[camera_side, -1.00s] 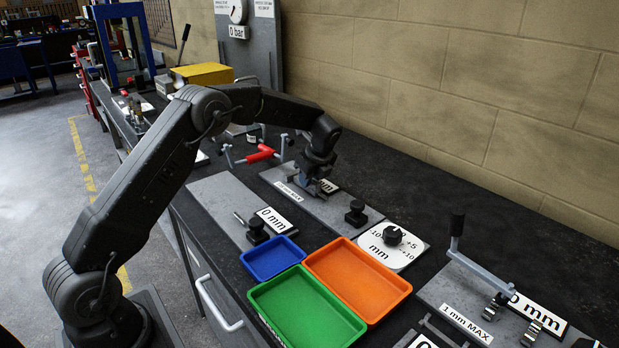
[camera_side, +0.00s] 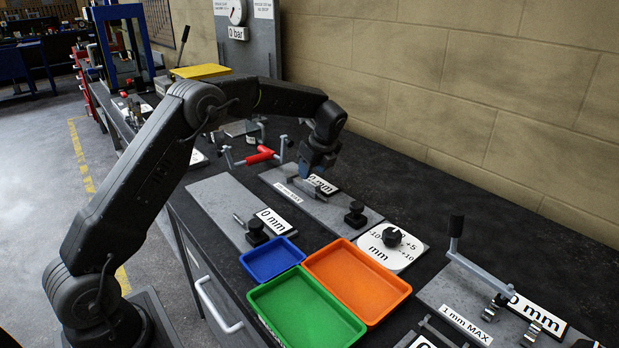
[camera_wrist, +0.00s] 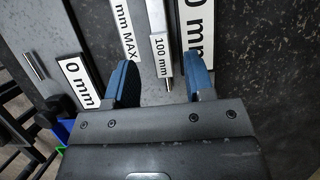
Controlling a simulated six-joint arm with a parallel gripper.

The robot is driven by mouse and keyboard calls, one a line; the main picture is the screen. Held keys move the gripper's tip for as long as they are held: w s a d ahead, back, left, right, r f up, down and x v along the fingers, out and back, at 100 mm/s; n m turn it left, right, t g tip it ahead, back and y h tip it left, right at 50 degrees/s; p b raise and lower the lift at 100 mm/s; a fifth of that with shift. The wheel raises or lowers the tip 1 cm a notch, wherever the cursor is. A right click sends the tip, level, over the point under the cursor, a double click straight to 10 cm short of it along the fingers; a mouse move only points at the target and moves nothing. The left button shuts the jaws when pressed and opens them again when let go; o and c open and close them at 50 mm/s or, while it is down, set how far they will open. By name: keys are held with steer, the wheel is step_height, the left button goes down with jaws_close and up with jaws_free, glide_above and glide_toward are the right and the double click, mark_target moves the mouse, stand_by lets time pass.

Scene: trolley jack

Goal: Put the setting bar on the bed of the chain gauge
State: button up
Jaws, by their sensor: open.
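The setting bar is a slim grey bar with a "100 mm" label (camera_wrist: 161,50). It lies along a grey gauge plate (camera_side: 335,213), which has a MAX label and a "0 mm" readout; I take this plate as the bed of the chain gauge. In the side view the bar (camera_side: 323,186) shows on the plate in front of the readout. My gripper (camera_wrist: 163,88) is open, with a blue finger on each side of the bar's near end and visible gaps. In the side view my gripper (camera_side: 312,175) is over the plate and partly hides the bar's far end.
A black knob (camera_side: 355,214) stands at the plate's right end. A second plate with a "0 mm" sign (camera_side: 273,221) lies in front. Blue (camera_side: 271,259), orange (camera_side: 357,279) and green (camera_side: 306,311) trays sit nearer. A red-handled tool (camera_side: 260,156) lies to the left.

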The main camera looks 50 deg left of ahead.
steer(key=v, duration=0.8)
steer(key=s+d+r+n+t+h, duration=0.1)
steer(key=s+d+r+n+t, duration=0.1)
steer(key=s+d+r+n, duration=0.45)
steer(key=s+d+r+n+t+h, duration=0.15)
steer(key=s+r, duration=0.25)
steer(key=s, duration=0.6)
steer(key=s+d+f+n, duration=0.2)
steer(key=s+n, duration=0.1)
steer(key=s, duration=0.3)
steer(key=s+d+f+n+t+h, duration=0.1)
steer(key=s+d+n, duration=0.1)
steer(key=s, duration=0.4)
steer(key=s+d+f+n+t+h, duration=0.1)
steer(key=s+d+f+n, duration=0.1)
steer(key=s+n, duration=0.3)
steer(key=shift+s+d+f, duration=0.25)
steer(key=shift+s+f, duration=0.1)
steer(key=shift+s, duration=0.25)
steer(key=shift+o, duration=0.3)
